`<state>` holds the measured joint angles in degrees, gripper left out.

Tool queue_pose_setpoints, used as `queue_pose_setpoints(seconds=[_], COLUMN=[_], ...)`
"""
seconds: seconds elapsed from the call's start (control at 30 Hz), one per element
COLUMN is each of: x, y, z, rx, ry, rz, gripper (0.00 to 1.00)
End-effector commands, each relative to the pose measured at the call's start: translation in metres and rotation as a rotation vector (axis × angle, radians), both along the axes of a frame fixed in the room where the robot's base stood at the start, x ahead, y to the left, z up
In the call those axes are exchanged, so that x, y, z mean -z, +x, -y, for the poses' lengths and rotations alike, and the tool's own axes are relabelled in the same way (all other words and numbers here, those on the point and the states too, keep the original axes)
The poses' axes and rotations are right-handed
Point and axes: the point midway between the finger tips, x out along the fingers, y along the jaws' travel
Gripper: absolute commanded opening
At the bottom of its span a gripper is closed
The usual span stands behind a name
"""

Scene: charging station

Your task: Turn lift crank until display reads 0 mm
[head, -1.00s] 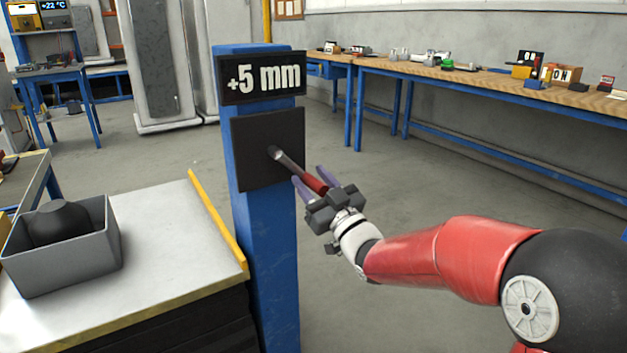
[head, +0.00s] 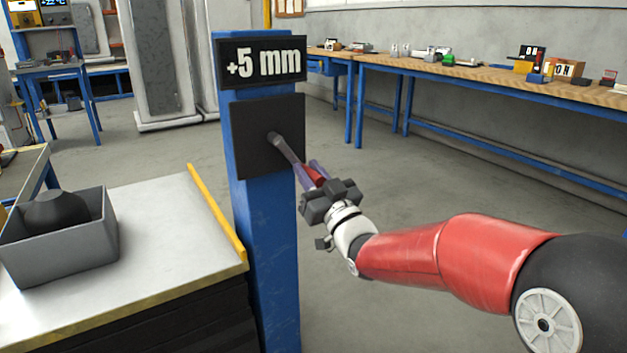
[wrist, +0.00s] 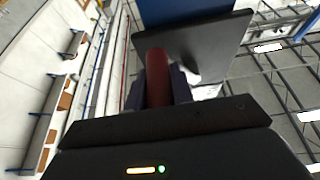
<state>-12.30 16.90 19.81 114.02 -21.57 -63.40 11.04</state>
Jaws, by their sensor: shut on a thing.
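The display (head: 262,62) on top of the blue post (head: 264,220) reads +5 mm. Below it a dark square plate (head: 255,115) carries the lift crank (head: 284,148), a grey arm with a red handle. The crank arm slants down and to the right from the plate. My gripper (head: 312,173) is shut on the red handle, with a purple finger on each side of it. In the wrist view the red handle (wrist: 158,78) stands between the dark fingers, with the plate (wrist: 205,45) behind it. The handle's end near my palm is hidden.
A white-topped table (head: 150,235) with a yellow edge strip stands left of the post and carries a grey bin (head: 65,245) with a dark object in it. A long workbench (head: 450,72) with several small items runs along the back wall. The floor right of the post is clear.

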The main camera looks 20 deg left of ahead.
Motion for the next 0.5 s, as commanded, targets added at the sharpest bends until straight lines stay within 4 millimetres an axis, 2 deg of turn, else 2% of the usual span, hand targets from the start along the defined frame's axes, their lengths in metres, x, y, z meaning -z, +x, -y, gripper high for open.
queue_pose_setpoints(seconds=[0.07, 0.23, 0.5], x=[0.0091, 0.0091, 0.0065], y=[-0.004, -0.0085, -0.0094], z=[-0.0029, -0.0068, -0.0079], rx=[0.0, 0.0, 0.0], ry=[0.043, 0.105, 0.119], rz=[-0.04, -0.114, -0.133], gripper=[0.0, 0.0, 0.0])
